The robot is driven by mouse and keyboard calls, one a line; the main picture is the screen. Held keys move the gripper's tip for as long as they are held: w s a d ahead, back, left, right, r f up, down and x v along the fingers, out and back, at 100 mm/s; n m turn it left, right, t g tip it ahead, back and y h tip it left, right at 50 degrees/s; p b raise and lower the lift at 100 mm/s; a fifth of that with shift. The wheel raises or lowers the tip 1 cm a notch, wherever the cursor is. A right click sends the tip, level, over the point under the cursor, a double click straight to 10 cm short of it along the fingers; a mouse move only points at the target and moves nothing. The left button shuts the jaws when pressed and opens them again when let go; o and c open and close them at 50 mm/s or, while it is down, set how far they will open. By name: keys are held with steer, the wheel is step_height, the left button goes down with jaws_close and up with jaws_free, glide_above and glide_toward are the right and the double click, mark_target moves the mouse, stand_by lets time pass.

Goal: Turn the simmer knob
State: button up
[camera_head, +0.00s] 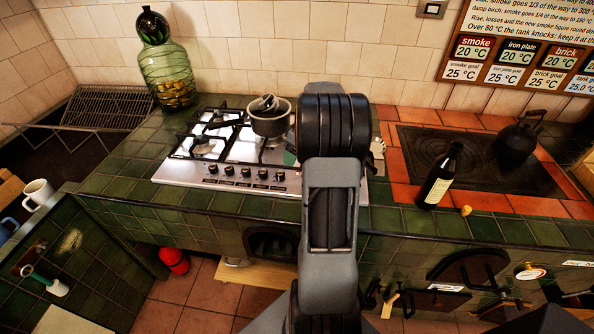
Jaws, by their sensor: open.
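A steel gas hob (177,174) is set in the green tiled counter. A row of several dark knobs (246,173) runs along its front edge. Small marks by the knobs are too small to read, so I cannot tell which one is the simmer knob. My arm stands upright in the middle of the view and covers the right part of the hob and any knobs there. My gripper is not visible; the arm's dark upper joint and grey link block the view behind them.
A small pot (269,122) stands on the hob. A green glass jar (167,77) is behind at left, beside a wire rack (107,108). A dark bottle (439,178) with a cork (466,210) and a black kettle (517,140) are at right.

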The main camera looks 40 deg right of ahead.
mark_target(281, 172)
steer(key=w+a+f+n, duration=0.1)
steer(key=f+n, duration=0.1)
steer(key=f, duration=0.1)
steer(key=w+a+f+n+p, duration=0.1)
steer(key=w+f+n, duration=0.1)
steer(key=f+n, duration=0.1)
steer(key=w+f+n, duration=0.1)
steer(key=f+n, duration=0.1)
steer(key=f, duration=0.1)
steer(key=shift+w+a+f+n+t+y, duration=0.2)
steer(key=shift+a+f+n+t+y, duration=0.1)
steer(key=shift+a+n+t, duration=0.1)
stand_by(0.4)
steer(key=shift+c, duration=0.2)
